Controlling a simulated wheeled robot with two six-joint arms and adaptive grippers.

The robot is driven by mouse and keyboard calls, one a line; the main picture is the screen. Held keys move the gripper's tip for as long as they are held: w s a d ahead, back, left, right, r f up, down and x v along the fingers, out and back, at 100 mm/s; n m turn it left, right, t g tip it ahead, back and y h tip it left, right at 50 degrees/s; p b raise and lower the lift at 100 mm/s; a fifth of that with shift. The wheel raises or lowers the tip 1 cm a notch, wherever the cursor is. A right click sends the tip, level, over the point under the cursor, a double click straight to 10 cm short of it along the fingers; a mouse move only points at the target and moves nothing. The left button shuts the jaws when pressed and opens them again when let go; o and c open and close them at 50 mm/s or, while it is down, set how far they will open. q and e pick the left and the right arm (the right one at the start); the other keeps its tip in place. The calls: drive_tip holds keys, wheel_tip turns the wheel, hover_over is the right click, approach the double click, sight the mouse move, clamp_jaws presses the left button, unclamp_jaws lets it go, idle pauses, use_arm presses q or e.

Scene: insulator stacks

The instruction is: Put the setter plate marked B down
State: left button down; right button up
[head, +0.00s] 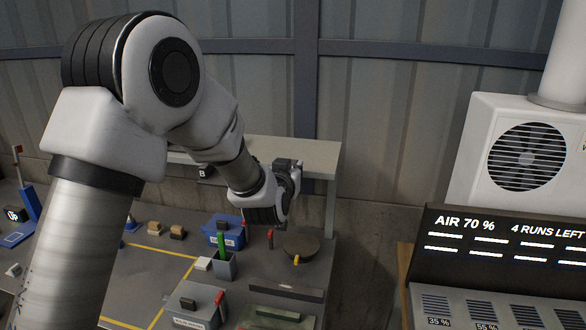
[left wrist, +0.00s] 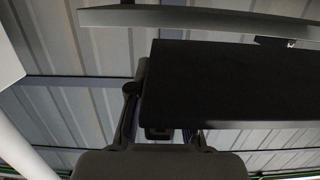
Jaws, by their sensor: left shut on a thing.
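My left gripper (head: 288,172) is raised at the front edge of the pale shelf (head: 305,150), seen from behind in the head view. In the left wrist view its fingers (left wrist: 160,125) are shut on a broad dark slab, which I take as the setter plate (left wrist: 235,85). The slab hides part of the fingers, and no letter shows on it there. In the head view my arm hides most of the plate. A dark tag marked B (head: 203,173) shows below the shelf's front edge, left of the gripper; I cannot tell what bears it. My right gripper is not in view.
Below, the bench holds a blue bin (head: 222,232), a grey cup with a green item (head: 224,265), a round brown dish (head: 301,246) and a grey box (head: 190,304). The shelf's post (head: 331,208) stands right of the gripper. A display (head: 500,240) is at right.

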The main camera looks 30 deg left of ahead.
use_arm(q)
drive_tip(key=shift+s, duration=0.25)
drive_tip(key=s+d+f+m+h, duration=0.1)
drive_tip(key=s+d+f, duration=0.25)
drive_tip(key=f, duration=0.45)
drive_tip(key=s+d+f+m+h, duration=0.15)
drive_tip(key=d+f, duration=0.25)
drive_tip(key=f, duration=0.5)
drive_tip(key=s+d+f+h, duration=0.1)
drive_tip(key=s+d+f, duration=0.3)
drive_tip(key=f, duration=0.4)
drive_tip(key=s, duration=0.1)
drive_tip(key=s+r, duration=0.2)
drive_tip(key=s, duration=0.1)
drive_tip(key=shift+s, duration=0.1)
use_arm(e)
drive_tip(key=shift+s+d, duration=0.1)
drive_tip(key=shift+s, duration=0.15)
use_arm(q)
drive_tip(key=shift+a, duration=0.1)
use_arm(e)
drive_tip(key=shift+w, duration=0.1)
